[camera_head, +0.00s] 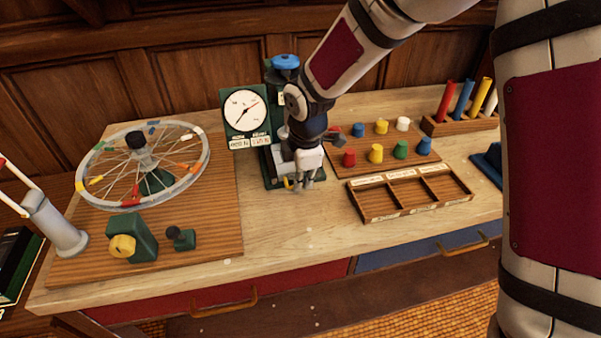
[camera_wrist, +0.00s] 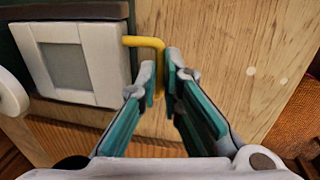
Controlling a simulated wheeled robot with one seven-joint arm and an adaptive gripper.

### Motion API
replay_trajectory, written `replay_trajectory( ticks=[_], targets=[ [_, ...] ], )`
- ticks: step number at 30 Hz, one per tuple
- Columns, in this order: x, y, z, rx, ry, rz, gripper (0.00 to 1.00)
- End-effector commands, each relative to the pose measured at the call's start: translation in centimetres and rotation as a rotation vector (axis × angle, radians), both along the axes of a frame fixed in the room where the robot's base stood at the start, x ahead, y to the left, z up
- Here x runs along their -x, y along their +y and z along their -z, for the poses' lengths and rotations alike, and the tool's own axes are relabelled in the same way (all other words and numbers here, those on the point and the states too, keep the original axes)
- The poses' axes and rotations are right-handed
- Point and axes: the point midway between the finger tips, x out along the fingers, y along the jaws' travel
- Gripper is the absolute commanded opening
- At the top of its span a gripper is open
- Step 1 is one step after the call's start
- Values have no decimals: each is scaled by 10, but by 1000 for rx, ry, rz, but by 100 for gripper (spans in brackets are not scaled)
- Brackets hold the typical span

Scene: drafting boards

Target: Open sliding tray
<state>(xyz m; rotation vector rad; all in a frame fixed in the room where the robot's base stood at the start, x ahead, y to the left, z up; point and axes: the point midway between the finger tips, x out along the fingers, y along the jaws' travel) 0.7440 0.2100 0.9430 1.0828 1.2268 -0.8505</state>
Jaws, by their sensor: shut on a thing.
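The green device with a round dial (camera_head: 245,110) stands at the back middle of the bench, with my gripper in front of its lower part. In the wrist view, a white frame with a grey inset (camera_wrist: 67,67), which looks like the sliding tray, lies at the upper left. A yellow bent handle (camera_wrist: 145,41) sticks out from its right side. My gripper (camera_wrist: 161,70) is shut on this handle, which passes down between its two fingertips. In the head view my gripper (camera_head: 303,185) points down, and a bit of yellow shows beside it. My arm hides much of the device.
A spoked wheel (camera_head: 170,185) on a wooden board stands at the left. A board with coloured pegs (camera_head: 375,168) and an empty three-part wooden box (camera_head: 395,213) are at the right. Bare bench (camera_head: 290,235) lies in front of my gripper.

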Motion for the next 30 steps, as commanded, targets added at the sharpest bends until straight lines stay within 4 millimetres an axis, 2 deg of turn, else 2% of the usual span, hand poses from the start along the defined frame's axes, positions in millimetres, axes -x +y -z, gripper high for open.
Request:
replay_trajectory(
  ticks=[6,12,14,16,30],
  targets=[
    [57,-16,-3,4,5,-3,0],
    [93,-26,-1,3,4,-2,0],
    [90,-26,1,1,3,-1,12],
    [90,-26,2,2,5,-1,28],
    [90,-26,2,3,5,0,28]
  ],
)
